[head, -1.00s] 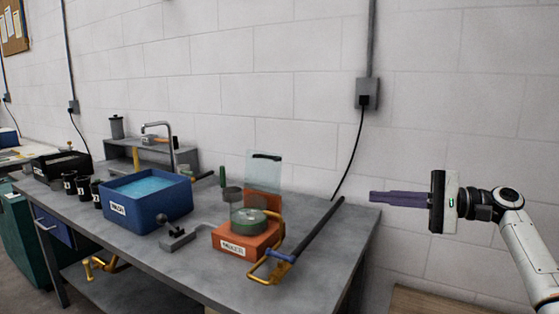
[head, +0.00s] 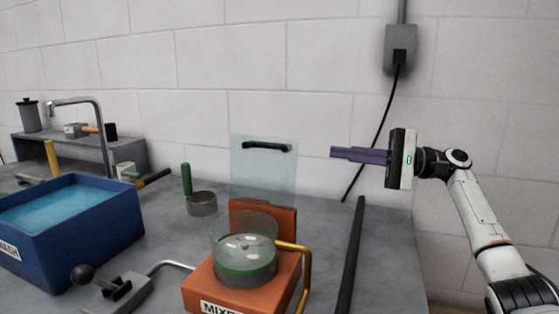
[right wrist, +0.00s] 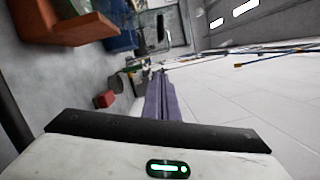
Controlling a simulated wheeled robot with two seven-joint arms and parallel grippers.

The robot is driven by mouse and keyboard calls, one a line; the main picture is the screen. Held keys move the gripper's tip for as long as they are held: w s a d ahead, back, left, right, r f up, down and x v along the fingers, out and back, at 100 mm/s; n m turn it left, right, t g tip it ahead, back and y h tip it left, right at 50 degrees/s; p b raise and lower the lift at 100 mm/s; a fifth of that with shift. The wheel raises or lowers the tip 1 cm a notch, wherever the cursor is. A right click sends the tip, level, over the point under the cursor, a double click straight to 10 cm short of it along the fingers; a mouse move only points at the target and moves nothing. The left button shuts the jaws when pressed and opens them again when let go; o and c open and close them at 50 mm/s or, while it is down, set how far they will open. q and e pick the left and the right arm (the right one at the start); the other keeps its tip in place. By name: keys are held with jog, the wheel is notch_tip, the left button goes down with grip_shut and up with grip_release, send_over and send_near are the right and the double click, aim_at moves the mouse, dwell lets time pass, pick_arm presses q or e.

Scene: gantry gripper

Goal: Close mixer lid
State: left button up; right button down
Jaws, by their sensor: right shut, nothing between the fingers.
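The orange mixer (head: 232,287) sits on the grey bench, with a round clear bowl (head: 245,258) on top. Its clear lid (head: 264,175) stands upright, open, at the back of the base. A black handle (head: 267,147) is near the lid's top edge. My right gripper (head: 333,152) is shut and empty, to the right of the lid at about handle height and apart from it in the picture. In the right wrist view its purple fingers (right wrist: 161,92) point away, and the orange mixer (right wrist: 65,30) shows at upper left. My left gripper is not in view.
A blue wash tub (head: 70,232) with water stands left of the mixer, with a lever block (head: 118,293) between. A yellow bent handle (head: 305,280) is at the mixer's right. A long black bar (head: 351,255) lies farther right. The wall is close behind.

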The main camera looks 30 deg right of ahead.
aim_at(292, 149)
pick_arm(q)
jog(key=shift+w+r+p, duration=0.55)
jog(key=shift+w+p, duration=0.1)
pick_arm(e)
jog(key=w+a, duration=0.1)
jog(key=a, duration=0.2)
jog(key=w+a+r, duration=0.1)
jog(key=a, duration=0.3)
jog(key=w+a, duration=0.2)
jog(key=a, duration=0.2)
jog(key=shift+r, duration=0.25)
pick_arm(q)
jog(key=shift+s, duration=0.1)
pick_arm(e)
jog(key=shift+w, duration=0.1)
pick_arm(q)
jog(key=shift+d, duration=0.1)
